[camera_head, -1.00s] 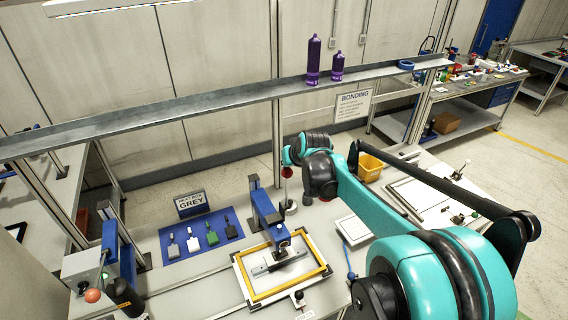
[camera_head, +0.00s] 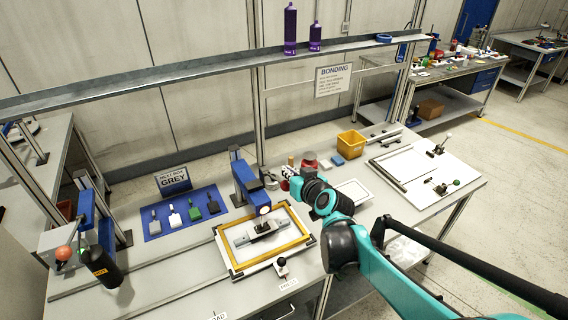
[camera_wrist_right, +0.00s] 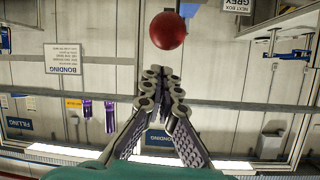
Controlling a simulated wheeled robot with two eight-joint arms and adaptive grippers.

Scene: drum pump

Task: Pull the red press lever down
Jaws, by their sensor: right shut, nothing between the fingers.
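The red ball knob (camera_wrist_right: 167,32) of a lever shows in the right wrist view, just beyond the fingertips and apart from them. In the head view only a small red patch (camera_head: 285,186) shows beside my right gripper (camera_head: 274,179); my wrist hides most of that spot. The blue press (camera_head: 244,180) stands just left of the gripper, over a yellow frame (camera_head: 235,262) with a grey part in it. My right gripper (camera_wrist_right: 162,86) is shut and empty, its fingertips together. My left gripper is not in view.
A blue mat (camera_head: 155,229) with several small parts lies left of the press. A yellow bin (camera_head: 350,143) and a white board (camera_head: 432,170) lie to the right.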

